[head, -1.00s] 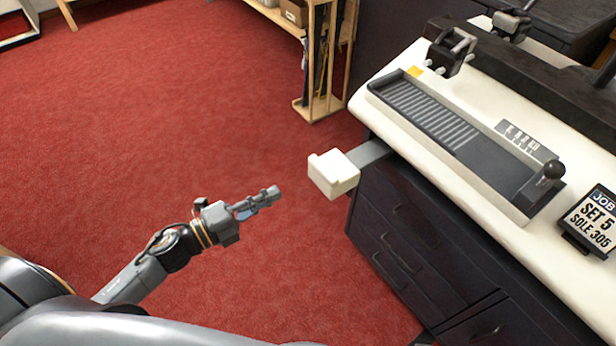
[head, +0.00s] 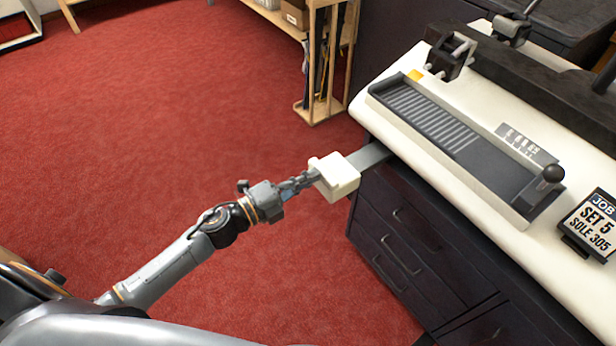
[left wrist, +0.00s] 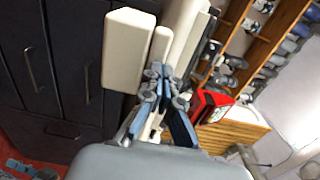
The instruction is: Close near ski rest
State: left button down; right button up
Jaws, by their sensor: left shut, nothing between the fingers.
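The near ski rest is a cream block (head: 338,174) on a grey sliding bar (head: 369,156) that sticks out from the left end of the bench. In the left wrist view the cream block (left wrist: 128,50) stands just beyond the fingers. My left gripper (head: 312,177) is shut and empty, with its fingertips at the outer left face of the block. It also shows in the left wrist view (left wrist: 160,82). Whether the fingertips touch the block I cannot tell for sure. My right gripper is not in view.
The bench (head: 395,92) has a cream top with a grey ribbed tray (head: 430,120), a clamp (head: 450,55) and a job sign (head: 592,222). Dark drawers (head: 410,250) are below. A wooden rack (head: 322,70) stands behind. Red carpet on the left is open floor.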

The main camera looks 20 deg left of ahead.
aim_at(336, 168)
pick_arm(q)
jog(key=x, duration=0.8)
jog(key=shift+w+r+p, duration=0.1)
jog(key=shift+p, duration=0.25)
jog(key=x, duration=0.5)
jog(key=shift+w+d, duration=0.1)
jog(key=shift+d, duration=0.05)
jog(key=shift+w+d, duration=0.2)
jog(key=shift+w, duration=0.05)
jog(key=shift+r, duration=0.1)
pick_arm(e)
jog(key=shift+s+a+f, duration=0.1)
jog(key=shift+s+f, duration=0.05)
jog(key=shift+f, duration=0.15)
pick_arm(q)
jog(key=shift+a, duration=0.1)
